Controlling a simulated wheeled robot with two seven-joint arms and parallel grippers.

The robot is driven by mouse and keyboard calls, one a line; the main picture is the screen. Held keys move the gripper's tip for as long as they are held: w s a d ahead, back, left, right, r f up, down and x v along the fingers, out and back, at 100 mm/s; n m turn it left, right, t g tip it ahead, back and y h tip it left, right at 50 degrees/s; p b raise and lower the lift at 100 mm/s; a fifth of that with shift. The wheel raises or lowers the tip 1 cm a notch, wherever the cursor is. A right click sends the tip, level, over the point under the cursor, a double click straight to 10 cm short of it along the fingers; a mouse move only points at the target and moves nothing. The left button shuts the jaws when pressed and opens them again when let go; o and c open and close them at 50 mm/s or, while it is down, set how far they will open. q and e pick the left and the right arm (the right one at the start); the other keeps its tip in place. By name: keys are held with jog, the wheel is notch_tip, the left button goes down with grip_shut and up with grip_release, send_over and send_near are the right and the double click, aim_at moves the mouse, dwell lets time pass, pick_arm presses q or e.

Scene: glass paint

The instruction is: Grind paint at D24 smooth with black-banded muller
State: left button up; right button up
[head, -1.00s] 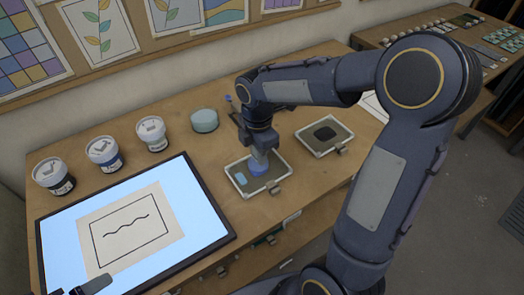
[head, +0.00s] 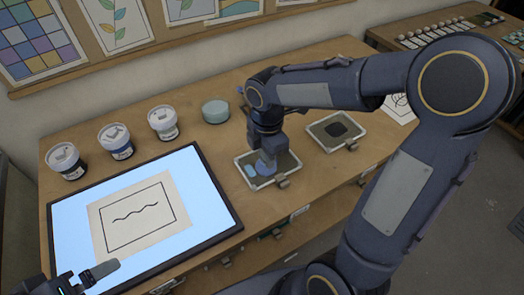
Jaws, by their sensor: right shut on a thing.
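My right gripper (head: 268,152) is shut on a muller (head: 266,167), a pale, glassy piece with a bluish foot. The muller stands on a dark grinding slab with a light frame (head: 241,162), apparently touching it. A light blue paint patch (head: 251,171) lies left of the muller's foot on that slab. The gripper hides the muller's upper part, so I cannot see its band colour. No D24 label is readable. My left gripper (head: 92,275) is partly in view at the lower left, over the light panel's near corner; its opening is unclear.
A second framed slab (head: 318,127) with black paint lies to the right. Several lidded jars (head: 116,141) and a teal round pot (head: 215,110) stand along the back. A lit panel (head: 70,222) with a line drawing (head: 140,214) fills the left of the wooden table.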

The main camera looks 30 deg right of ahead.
jog(key=shift+w+d+p, duration=0.1)
jog(key=shift+d+p, duration=0.25)
jog(key=shift+d, duration=1)
jog(key=shift+w+d+p, duration=0.3)
jog(key=shift+w+d, duration=0.05)
jog(key=shift+w, duration=0.4)
jog(key=shift+w+a, duration=0.55)
jog(key=shift+a, duration=0.05)
jog(key=shift+s+a, duration=0.15)
jog(key=shift+a, duration=1.05)
jog(key=shift+s+a+f, duration=0.15)
jog(key=shift+s+a, duration=0.2)
jog(key=shift+s, duration=0.35)
jog(key=shift+s+d, duration=0.55)
jog(key=shift+s, duration=0.2)
jog(key=shift+w+d, duration=0.2)
jog(key=shift+d, duration=1)
jog(key=shift+w+d+r+p, duration=0.1)
jog(key=shift+w+d+p, duration=0.2)
jog(key=shift+w, duration=0.15)
jog(key=shift+w+d+r+p, duration=0.1)
jog(key=shift+w+d+p, duration=0.05)
jog(key=shift+w+p, duration=0.2)
